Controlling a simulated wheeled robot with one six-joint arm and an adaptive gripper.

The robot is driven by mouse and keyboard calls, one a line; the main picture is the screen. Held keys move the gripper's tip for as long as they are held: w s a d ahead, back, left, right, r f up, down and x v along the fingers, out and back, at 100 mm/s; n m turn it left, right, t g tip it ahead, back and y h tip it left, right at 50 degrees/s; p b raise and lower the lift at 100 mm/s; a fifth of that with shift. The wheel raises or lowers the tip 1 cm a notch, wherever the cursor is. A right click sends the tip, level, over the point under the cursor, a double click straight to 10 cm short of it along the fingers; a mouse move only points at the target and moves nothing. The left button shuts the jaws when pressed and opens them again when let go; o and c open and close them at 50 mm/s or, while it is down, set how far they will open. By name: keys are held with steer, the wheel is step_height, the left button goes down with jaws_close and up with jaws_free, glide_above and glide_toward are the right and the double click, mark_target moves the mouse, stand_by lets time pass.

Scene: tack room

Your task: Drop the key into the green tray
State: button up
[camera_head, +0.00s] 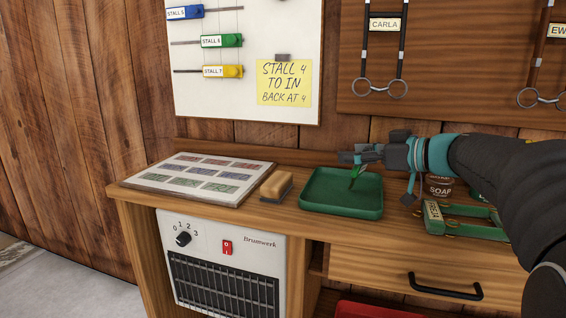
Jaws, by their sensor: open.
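The green tray (318,202) sits on the wooden bench top, in the middle of the view. My gripper (350,157) reaches in from the right and is level above the tray's back part. Its jaws are open, though the gap between the fingertips is hard to see from here. A small, thin green piece (356,173), which looks like the key or its tag, shows just below the fingers, over the tray. I cannot tell whether it touches the tray floor or a finger.
A tan brush or sponge (276,186) and a chart board (193,178) lie left of the tray. A green labelled item (462,219) and a soap tin (438,187) stand to the right.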

step_height(320, 180, up, 10)
stand_by(0.6)
